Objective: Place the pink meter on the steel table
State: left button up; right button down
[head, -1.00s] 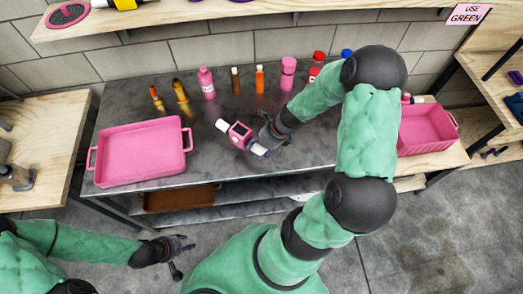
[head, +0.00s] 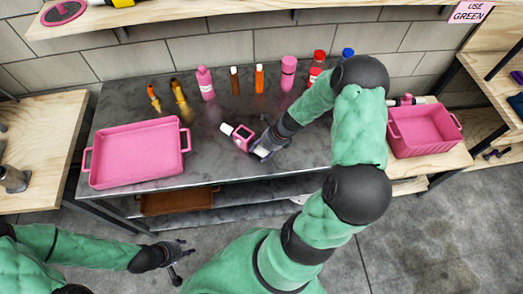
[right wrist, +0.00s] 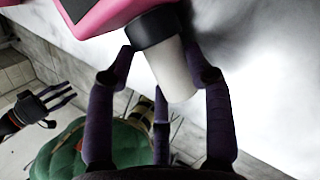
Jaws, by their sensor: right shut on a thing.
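The pink meter (head: 243,137), a pink square-framed body with white ends, is over the front middle of the dark steel table (head: 225,171). My right gripper (head: 262,152) is shut on its near white end. In the right wrist view the fingers (right wrist: 165,62) sit on both sides of the white end, beside a black collar and the pink body (right wrist: 100,14). The meter is close to the tabletop; I cannot tell whether it touches. My left gripper (head: 180,258) is open and empty, low in front of the table.
A pink tray (head: 138,153) fills the table's left side. Several bottles, including a pink one (head: 205,83) and an orange one (head: 259,78), stand along the back. A pink bin (head: 424,130) is at the right. A brown tray (head: 175,202) lies on the lower shelf.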

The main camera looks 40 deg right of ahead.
jog(key=shift+c, duration=2.4)
grip_release()
jog(key=shift+f, duration=0.1)
jog(key=p+v, duration=0.3)
jog(key=v, duration=0.9)
jog(key=shift+p, duration=0.4)
